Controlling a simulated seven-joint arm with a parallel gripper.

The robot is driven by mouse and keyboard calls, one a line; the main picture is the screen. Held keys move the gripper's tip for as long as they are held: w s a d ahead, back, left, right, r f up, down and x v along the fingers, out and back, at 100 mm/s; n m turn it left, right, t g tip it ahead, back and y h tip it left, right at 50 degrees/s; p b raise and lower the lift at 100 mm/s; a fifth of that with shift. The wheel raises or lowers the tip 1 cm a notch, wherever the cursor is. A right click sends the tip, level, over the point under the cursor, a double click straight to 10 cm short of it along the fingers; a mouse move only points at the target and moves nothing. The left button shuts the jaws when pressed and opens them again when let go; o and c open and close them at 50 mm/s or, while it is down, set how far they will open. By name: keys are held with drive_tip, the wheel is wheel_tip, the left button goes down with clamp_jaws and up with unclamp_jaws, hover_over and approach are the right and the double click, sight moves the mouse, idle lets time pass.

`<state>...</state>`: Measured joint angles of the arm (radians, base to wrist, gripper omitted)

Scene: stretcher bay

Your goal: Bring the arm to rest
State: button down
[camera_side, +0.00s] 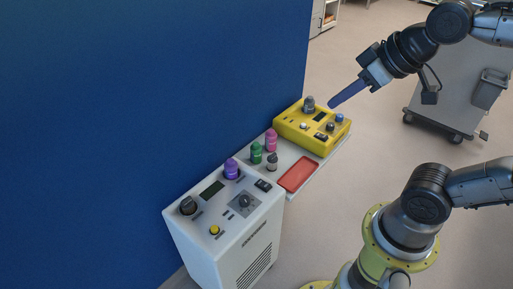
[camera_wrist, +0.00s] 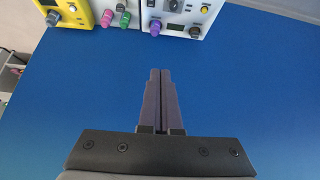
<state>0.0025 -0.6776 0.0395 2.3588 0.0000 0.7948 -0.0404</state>
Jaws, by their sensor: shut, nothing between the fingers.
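My gripper (camera_side: 331,105) is shut and empty, its two long dark fingers pressed together. In the side view it points down and left, with its tips beside and seemingly above the right back part of the yellow control box (camera_side: 290,127). How far the tips are from the box is hard to tell. In the wrist view my gripper (camera_wrist: 160,72) has its fingers against a background of plain blue wall (camera_wrist: 60,110), with nothing between them.
A white shelf (camera_side: 290,153) carries a red tray (camera_side: 299,174) and pink (camera_side: 271,140), green (camera_side: 256,153) and grey-topped (camera_side: 272,162) small items. A white cabinet (camera_side: 210,240) with knobs and a purple item (camera_side: 231,168) stands in front. A grey cart (camera_side: 450,100) is at the back right.

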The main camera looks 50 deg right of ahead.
drive_tip(key=s+f+g, duration=0.1)
drive_tip(key=s+f, duration=0.3)
drive_tip(key=s, duration=0.1)
drive_tip(key=shift+s+f+g, duration=0.2)
drive_tip(key=shift+g, duration=0.1)
